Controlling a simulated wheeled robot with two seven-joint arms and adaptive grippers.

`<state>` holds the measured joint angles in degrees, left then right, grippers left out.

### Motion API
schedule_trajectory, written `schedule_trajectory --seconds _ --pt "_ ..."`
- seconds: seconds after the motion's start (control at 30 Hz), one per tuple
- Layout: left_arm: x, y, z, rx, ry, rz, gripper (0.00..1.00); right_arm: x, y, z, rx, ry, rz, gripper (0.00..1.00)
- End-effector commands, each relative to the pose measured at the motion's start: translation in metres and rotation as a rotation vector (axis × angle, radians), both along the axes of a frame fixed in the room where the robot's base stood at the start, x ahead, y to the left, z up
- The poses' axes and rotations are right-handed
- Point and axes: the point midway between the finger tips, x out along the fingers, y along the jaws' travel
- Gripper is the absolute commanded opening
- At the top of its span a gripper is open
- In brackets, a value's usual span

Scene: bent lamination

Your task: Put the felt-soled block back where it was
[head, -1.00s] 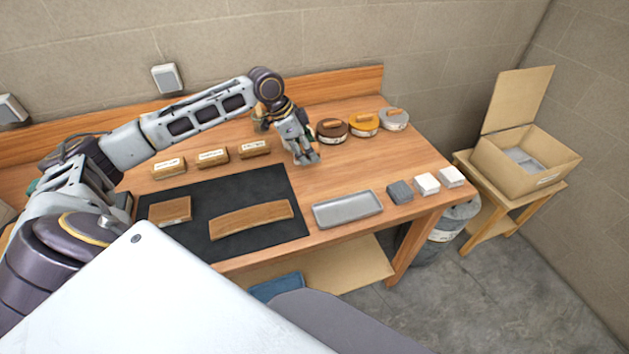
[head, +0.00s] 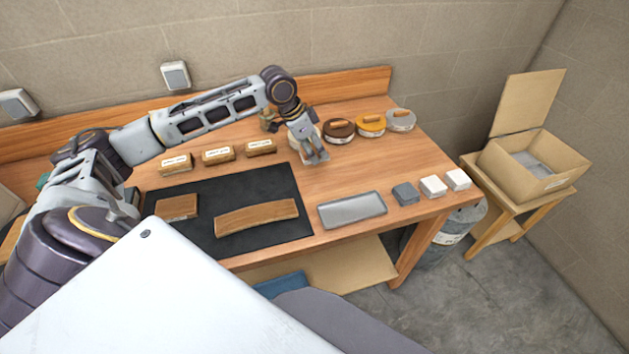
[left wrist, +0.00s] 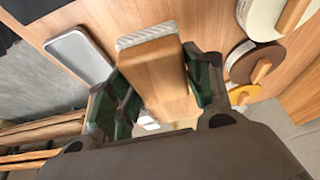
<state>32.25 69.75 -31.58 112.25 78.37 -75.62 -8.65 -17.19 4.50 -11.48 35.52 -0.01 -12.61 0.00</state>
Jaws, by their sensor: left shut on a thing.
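My left gripper (head: 315,157) is above the back middle of the table, between the dark mat and the round tins. In the left wrist view, the left gripper's green-padded fingers (left wrist: 160,90) are shut on a wooden block (left wrist: 160,68). A pale, ribbed layer, which looks like the felt sole (left wrist: 147,37), covers the block's far end. The fingers and arm hide most of the held block in the head view. I cannot tell whether it touches the table. My right gripper is not in view.
Three labelled wooden blocks (head: 218,155) line the back left. A dark mat (head: 275,185) carries a flat piece and a curved wooden piece (head: 256,217). A grey tray (head: 350,210) and three small blocks (head: 432,186) line the front. Round tins (head: 371,125) stand back right.

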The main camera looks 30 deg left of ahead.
Motion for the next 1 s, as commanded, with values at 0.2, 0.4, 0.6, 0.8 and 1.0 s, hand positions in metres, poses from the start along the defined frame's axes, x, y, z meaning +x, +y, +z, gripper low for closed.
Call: schedule_trajectory --seconds 0.2,0.4,0.6,0.8,1.0 --pt "0.000 0.000 -0.009 0.000 0.000 0.000 0.32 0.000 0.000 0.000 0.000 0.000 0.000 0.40" --pt "-0.001 0.000 -0.034 0.000 0.002 -0.002 0.32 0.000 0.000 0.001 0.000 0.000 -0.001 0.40" --pt "0.000 0.000 -0.049 0.000 0.000 -0.001 0.32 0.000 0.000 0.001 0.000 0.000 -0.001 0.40" --pt "0.000 0.000 -0.050 0.000 -0.002 -0.001 0.32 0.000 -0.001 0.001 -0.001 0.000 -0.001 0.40" --pt "0.000 0.000 -0.052 0.000 0.000 -0.001 0.32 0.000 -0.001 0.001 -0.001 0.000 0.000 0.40"
